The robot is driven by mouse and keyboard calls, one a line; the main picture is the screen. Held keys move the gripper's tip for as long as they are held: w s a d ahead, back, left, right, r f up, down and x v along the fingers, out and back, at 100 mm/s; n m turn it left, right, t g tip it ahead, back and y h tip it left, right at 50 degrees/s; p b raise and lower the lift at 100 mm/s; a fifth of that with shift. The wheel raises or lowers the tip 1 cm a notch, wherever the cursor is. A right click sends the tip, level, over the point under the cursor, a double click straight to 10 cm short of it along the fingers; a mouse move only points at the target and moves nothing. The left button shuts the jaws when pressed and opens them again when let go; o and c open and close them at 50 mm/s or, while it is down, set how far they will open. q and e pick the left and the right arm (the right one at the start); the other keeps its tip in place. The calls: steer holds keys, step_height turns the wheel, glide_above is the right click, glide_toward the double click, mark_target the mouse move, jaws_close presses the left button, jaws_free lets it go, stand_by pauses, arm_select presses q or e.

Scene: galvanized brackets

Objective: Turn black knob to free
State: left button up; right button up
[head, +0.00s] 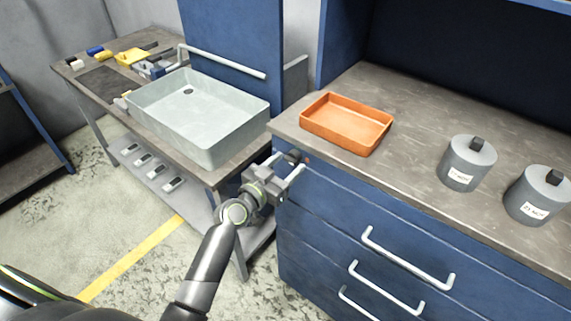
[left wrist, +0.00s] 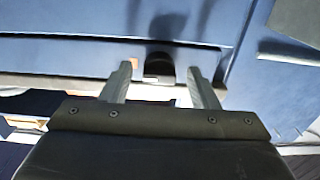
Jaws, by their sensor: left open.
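The black knob (left wrist: 160,62) shows in the left wrist view on the blue cabinet front, near a pale edge strip. It also shows in the head view (head: 294,155) at the cabinet's upper left corner, partly hidden by my gripper. My left gripper (head: 287,166) is open in front of it. In the left wrist view, the two fingers (left wrist: 160,77) stand on either side of the knob with gaps, and I cannot tell whether they reach around it. The knob's markings are not readable. My right gripper is not in view.
An orange tray (head: 345,122) and two grey lidded canisters (head: 467,166) stand on the cabinet top. Drawer handles (head: 405,262) stick out of the front. A grey bin (head: 205,125) sits on the side bench to the left. Floor in front is clear.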

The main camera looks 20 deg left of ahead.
arm_select(q)
steer(key=c, duration=1)
steer(key=shift+n, duration=0.4)
steer(key=n, duration=0.7)
steer(key=shift+d+r, duration=0.1)
steer(key=shift+d, duration=0.05)
steer(key=n+p, duration=0.1)
steer(key=n, duration=0.4)
steer(key=shift+r+n, duration=0.15)
steer(key=shift+n, duration=0.15)
steer(key=n+p, duration=0.1)
steer(key=n, duration=0.3)
steer(key=shift+d, duration=0.1)
steer(key=shift+n, duration=0.4)
